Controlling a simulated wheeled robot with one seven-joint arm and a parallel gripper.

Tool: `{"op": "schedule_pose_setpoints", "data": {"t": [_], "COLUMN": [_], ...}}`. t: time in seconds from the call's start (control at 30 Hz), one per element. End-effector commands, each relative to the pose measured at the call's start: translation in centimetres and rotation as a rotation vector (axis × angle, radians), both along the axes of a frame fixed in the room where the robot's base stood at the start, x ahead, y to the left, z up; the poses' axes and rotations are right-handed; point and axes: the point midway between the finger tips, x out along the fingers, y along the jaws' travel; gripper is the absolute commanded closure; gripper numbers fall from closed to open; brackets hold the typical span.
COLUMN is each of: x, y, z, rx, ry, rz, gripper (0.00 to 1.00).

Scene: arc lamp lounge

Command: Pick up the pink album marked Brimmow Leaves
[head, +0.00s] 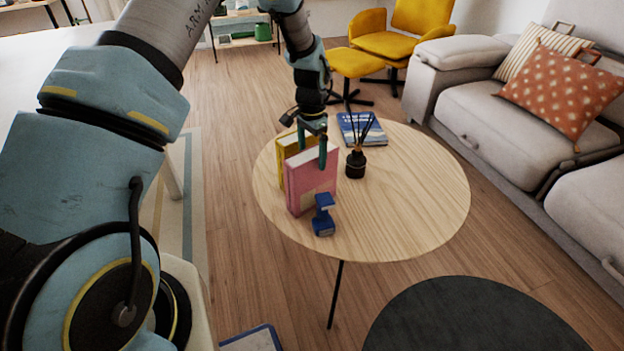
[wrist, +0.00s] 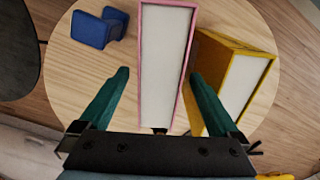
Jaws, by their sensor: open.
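The pink album (head: 311,180) stands upright on the round wooden table, beside a yellow album (head: 285,150). I cannot read its marking. In the wrist view the pink album (wrist: 165,62) shows its pale page edge between the two green fingers of my gripper (wrist: 160,95). The fingers are apart, with a gap on each side of the album. In the head view my gripper (head: 312,145) is at the top of the pink album. The yellow album (wrist: 232,80) is close to the right finger in the wrist view.
A blue object (head: 323,215), perhaps a bookend, stands in front of the pink album. A dark reed diffuser (head: 356,163) and a blue book (head: 362,129) are behind it to the right. The table's right side (head: 420,195) is clear. A grey sofa (head: 490,110) is to the right.

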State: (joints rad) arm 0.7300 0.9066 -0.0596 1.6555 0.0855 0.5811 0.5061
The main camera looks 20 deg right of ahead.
Motion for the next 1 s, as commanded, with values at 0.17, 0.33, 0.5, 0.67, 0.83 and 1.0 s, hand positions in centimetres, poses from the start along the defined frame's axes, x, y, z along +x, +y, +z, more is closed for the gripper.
{"op": "schedule_pose_setpoints", "data": {"t": [0.17,0.33,0.5,0.67,0.83,1.0], "x": [0.0,0.0,0.0,0.0,0.0,0.0], "y": [0.0,0.0,0.0,0.0,0.0,0.0], "z": [-2.8,-4.1,-4.2,-4.2,-4.2,-4.2], "rx": [0.002,0.002,0.001,0.001,0.001,0.001], "ry": [0.003,0.001,0.0,0.0,0.0,0.0], "rz": [0.0,0.001,0.001,0.001,0.001,0.001], "gripper": [0.03,0.03,0.03,0.15,0.34,0.53]}}
